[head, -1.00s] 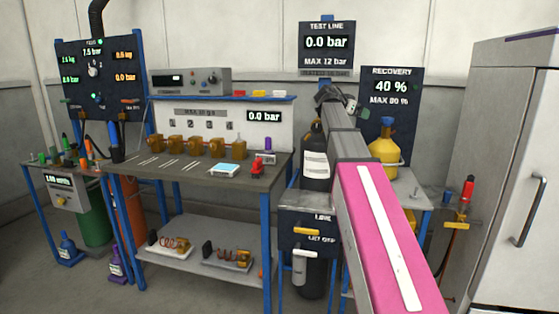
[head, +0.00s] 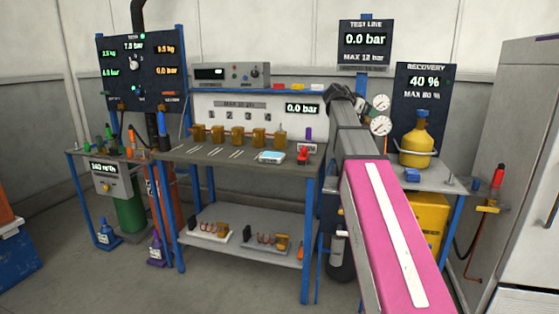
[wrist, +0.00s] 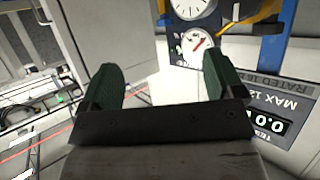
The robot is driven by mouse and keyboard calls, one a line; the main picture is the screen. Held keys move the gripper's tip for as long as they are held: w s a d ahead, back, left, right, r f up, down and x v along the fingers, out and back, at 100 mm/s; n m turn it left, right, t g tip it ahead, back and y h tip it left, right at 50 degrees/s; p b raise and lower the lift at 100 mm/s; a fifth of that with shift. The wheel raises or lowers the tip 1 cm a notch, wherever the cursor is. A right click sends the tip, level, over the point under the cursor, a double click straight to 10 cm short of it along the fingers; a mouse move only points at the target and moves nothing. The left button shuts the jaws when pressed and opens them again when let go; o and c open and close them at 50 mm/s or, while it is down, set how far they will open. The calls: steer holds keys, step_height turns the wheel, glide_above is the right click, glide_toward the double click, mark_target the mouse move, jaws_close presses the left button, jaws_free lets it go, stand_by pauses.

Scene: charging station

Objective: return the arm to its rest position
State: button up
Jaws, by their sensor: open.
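My arm stretches forward from the lower right of the head view, with its pink link nearest the camera. My gripper (head: 346,97) is at the far end, small and dark, in front of the wall between the test line panel (head: 365,47) and the bench; its fingers are hard to make out there. In the wrist view my gripper (wrist: 162,85) shows two green fingers standing wide apart with nothing between them. Beyond them are a round gauge (wrist: 196,47) and, upside down at the right, the test line panel (wrist: 275,110).
The workbench (head: 215,155) with brass fittings stands left of my arm. A yellow cylinder (head: 415,140) stands on a side table to its right, near the recovery panel (head: 427,85). A tall grey cabinet (head: 515,110) is at the far right. Open floor lies at the front left.

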steer(key=s+a+f+n+g+y, duration=0.1)
steer(key=s+a+f+n+y, duration=0.15)
steer(key=f, duration=0.85)
steer(key=s+a+f+n+g+y, duration=0.15)
steer(key=s+f, duration=0.25)
steer(key=f, duration=0.7)
steer(key=s+a+f+n+y, duration=0.2)
steer(key=s+f+n, duration=0.1)
steer(key=f, duration=0.8)
steer(key=s+a+f+n+g+y, duration=0.2)
steer(key=s+a+f, duration=0.2)
steer(key=s+f, duration=0.6)
steer(key=s+a+f+n+g+y, duration=0.1)
steer(key=s+a+f+n+y, duration=0.2)
steer(key=s+f, duration=0.7)
steer(key=shift+a+f+g+y, duration=0.3)
steer(key=shift+a+f+g, duration=0.05)
steer(key=shift+a+f, duration=0.4)
